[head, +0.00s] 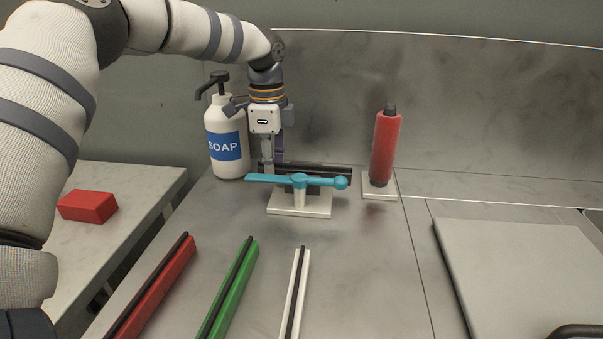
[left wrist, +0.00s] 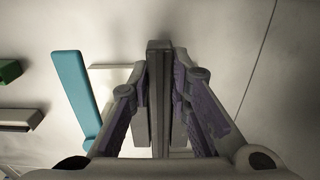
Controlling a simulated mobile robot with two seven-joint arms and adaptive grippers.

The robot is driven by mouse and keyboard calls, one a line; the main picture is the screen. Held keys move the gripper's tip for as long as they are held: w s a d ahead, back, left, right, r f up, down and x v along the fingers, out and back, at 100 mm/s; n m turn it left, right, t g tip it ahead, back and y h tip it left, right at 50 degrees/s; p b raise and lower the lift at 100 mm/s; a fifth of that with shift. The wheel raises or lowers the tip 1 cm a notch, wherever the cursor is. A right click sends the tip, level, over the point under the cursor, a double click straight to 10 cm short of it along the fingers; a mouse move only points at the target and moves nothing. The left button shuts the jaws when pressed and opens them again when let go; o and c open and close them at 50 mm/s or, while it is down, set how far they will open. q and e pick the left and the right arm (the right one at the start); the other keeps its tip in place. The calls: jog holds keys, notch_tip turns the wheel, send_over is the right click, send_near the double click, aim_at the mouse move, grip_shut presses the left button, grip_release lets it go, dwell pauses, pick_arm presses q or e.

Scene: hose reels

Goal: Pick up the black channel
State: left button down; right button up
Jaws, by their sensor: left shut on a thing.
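The black channel (head: 328,168) is a long dark bar behind the teal lever in the head view, lying crosswise. My left gripper (head: 272,165) reaches down from above at its left part. In the left wrist view the black channel (left wrist: 158,60) runs between the fingers of my left gripper (left wrist: 160,88), which are shut on it. The teal lever and its stand hide part of the channel in the head view. I cannot tell whether the channel touches the counter. My right gripper is not in view.
The teal lever (head: 300,181) on a white base (head: 299,211) stands just in front. A soap bottle (head: 226,140) is at left, a red cylinder (head: 384,148) at right. Red (head: 155,287), green (head: 231,287) and white (head: 298,290) channels lie nearer, with clear counter between.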

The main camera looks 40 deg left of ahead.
pick_arm(q)
notch_tip(320, 180, up, 3)
jog(key=shift+f, duration=0.15)
jog(key=s+d+r+p, duration=0.3)
jog(key=s+d+r, duration=0.6)
jog(key=s+r, duration=0.2)
notch_tip(320, 180, up, 6)
jog(key=shift+w+r, duration=0.15)
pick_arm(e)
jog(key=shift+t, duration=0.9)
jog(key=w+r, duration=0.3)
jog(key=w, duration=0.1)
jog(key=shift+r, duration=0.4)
